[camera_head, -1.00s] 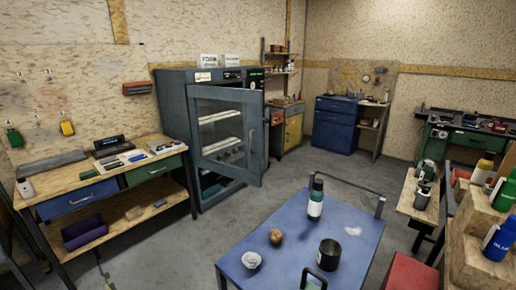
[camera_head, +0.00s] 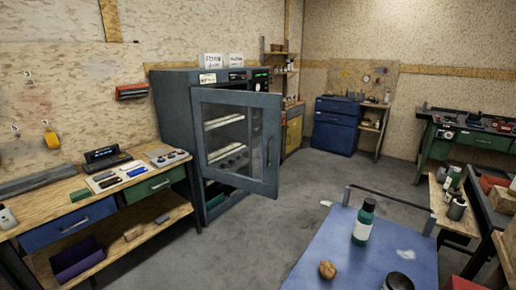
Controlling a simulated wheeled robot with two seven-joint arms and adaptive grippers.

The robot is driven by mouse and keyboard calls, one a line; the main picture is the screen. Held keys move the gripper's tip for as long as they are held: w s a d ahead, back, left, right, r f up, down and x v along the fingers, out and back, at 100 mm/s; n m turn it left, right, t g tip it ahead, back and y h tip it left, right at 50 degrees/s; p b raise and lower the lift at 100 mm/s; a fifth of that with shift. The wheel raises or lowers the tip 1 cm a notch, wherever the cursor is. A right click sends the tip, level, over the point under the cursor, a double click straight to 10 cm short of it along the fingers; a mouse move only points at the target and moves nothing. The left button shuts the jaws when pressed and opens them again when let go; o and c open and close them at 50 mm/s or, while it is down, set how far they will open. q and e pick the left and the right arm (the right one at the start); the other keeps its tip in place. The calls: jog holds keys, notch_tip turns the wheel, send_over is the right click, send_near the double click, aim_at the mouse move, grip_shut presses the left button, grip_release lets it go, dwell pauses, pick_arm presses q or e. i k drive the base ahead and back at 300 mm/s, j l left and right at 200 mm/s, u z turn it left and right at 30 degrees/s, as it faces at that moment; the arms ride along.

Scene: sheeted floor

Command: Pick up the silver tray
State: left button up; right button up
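I cannot clearly pick out a silver tray. Pale tray-like or shelf-like levels (camera_head: 222,122) show through the glass of a tall dark grey-blue cabinet (camera_head: 173,110) left of centre; I cannot tell whether one is the silver tray. The cabinet's glazed door (camera_head: 235,185) stands ajar, with a vertical handle at its right side. A long flat dark grey piece (camera_head: 38,182) lies at the far left on a wooden workbench. Neither of my grippers is in view.
The workbench (camera_head: 160,205) with drawers lines the left. Grey floor (camera_head: 240,235) is open between them.

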aim_at(228, 190)
jog(key=i+j, duration=0.1)
jog(key=j, duration=0.5)
jog(key=i+j+z, duration=0.1)
jog(key=j, duration=0.5)
jog(key=i+j, duration=0.1)
jog(key=j, duration=0.5)
jog(key=z, duration=0.05)
